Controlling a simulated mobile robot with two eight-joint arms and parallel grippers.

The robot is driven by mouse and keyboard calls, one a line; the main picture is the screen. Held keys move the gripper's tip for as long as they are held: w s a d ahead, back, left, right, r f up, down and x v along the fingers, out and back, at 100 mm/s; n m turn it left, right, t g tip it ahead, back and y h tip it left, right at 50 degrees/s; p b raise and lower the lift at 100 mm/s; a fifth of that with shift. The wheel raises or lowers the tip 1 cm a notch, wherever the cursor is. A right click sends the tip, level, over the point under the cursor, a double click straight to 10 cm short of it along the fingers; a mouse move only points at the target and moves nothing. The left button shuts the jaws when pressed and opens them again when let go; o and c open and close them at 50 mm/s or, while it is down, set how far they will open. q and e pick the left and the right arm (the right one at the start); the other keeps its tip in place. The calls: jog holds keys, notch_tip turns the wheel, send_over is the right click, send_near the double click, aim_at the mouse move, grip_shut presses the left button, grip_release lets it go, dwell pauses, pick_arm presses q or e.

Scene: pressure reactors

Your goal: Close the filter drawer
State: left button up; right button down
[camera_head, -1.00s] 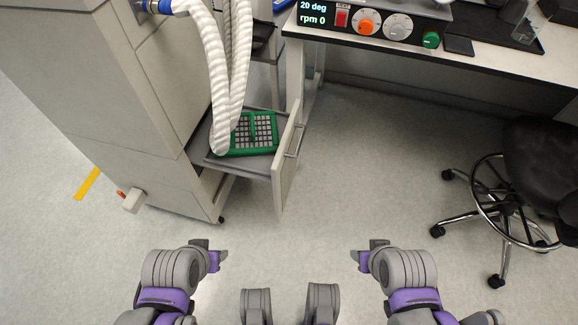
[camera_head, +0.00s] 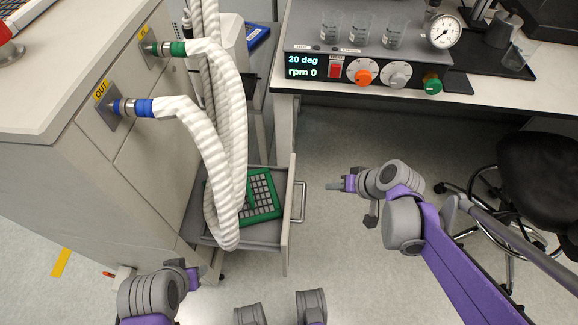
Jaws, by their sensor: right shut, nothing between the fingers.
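The filter drawer (camera_head: 287,226) stands pulled out of the low part of the grey cabinet, with a bar handle (camera_head: 299,201) on its front. A green-framed filter (camera_head: 262,196) lies inside, partly hidden by white hoses. My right gripper (camera_head: 334,185) is shut and empty, to the right of the drawer front and apart from the handle, with its fingers pointing left. My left gripper (camera_head: 194,275) is at the lower left, below the drawer; its fingers are too small to tell open or shut.
Ribbed white hoses (camera_head: 208,143) hang from the cabinet (camera_head: 95,170) down over the drawer. A bench (camera_head: 470,95) with a control panel stands at the back right. A black chair (camera_head: 545,180) is at the right. The floor right of the drawer is partly clear.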

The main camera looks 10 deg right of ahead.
jog(key=b, duration=0.4)
send_near(305, 193)
jog(key=w+f, duration=0.4)
jog(key=a, duration=0.3)
jog(key=shift+w+a+r, duration=0.2)
jog(key=shift+w+a, duration=0.05)
jog(key=shift+w, duration=0.15)
jog(key=shift+w+a, duration=0.2)
jog(key=shift+a, duration=0.35)
jog(key=w+a, duration=0.2)
jog(key=a, duration=0.6)
jog(key=w+a, duration=0.2)
jog(key=a, duration=0.6)
jog(key=w+a+p, duration=0.1)
jog(key=w+a, duration=0.1)
jog(key=a, duration=0.6)
jog(key=shift+w, duration=0.4)
jog(key=shift+d, duration=0.15)
